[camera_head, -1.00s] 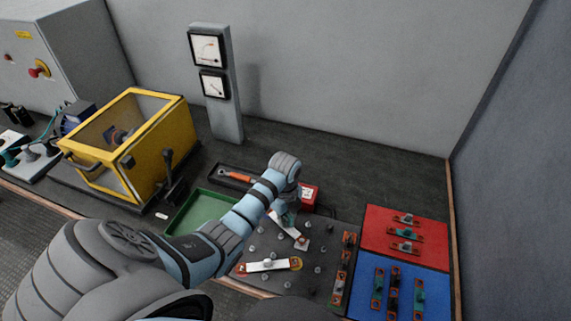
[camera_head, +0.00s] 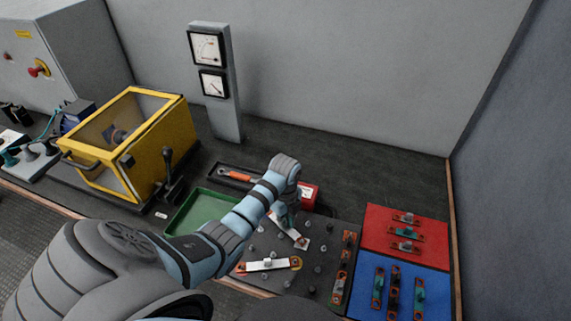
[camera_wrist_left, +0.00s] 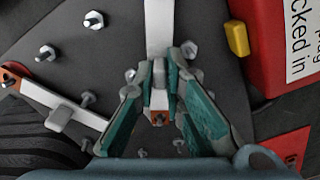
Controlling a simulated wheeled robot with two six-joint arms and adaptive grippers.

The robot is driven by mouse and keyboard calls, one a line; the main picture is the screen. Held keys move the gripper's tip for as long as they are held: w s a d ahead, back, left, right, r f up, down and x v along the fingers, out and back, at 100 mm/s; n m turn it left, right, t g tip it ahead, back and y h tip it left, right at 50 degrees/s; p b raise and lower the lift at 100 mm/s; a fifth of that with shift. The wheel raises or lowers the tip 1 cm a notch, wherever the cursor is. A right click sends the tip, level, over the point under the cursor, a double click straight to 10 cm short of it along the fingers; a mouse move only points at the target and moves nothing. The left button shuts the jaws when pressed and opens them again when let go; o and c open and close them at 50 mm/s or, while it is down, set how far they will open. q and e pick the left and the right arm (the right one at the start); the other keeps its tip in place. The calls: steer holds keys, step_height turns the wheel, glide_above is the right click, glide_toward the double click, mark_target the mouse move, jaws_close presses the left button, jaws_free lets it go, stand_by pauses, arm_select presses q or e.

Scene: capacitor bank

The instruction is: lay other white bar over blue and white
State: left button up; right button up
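My left gripper (camera_head: 287,220) reaches down over the grey stud board (camera_head: 325,240). In the wrist view its teal fingers (camera_wrist_left: 172,80) are closed around the middle of a white bar (camera_wrist_left: 159,30) with copper ends. The bar also shows in the head view (camera_head: 292,233), slanting down to the right. Another white bar (camera_head: 267,265) with a grey knob lies across the front of the board, between a red ring and a yellow ring (camera_head: 296,262); it shows in the wrist view too (camera_wrist_left: 62,105). I cannot make out blue or white rings. My right gripper is not in view.
A red box (camera_head: 309,194) stands close behind the left gripper. Bare studs (camera_wrist_left: 93,20) stick up around the bars. A green tray (camera_head: 203,212) is at left. Red (camera_head: 380,225) and blue (camera_head: 357,295) panels with small parts lie at right. A yellow-framed case (camera_head: 165,150) stands farther left.

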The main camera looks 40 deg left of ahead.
arm_select(q)
steer(key=o, duration=0.4)
steer(key=shift+c, duration=0.2)
step_height(320, 180, up, 8)
steer(key=shift+f, duration=0.2)
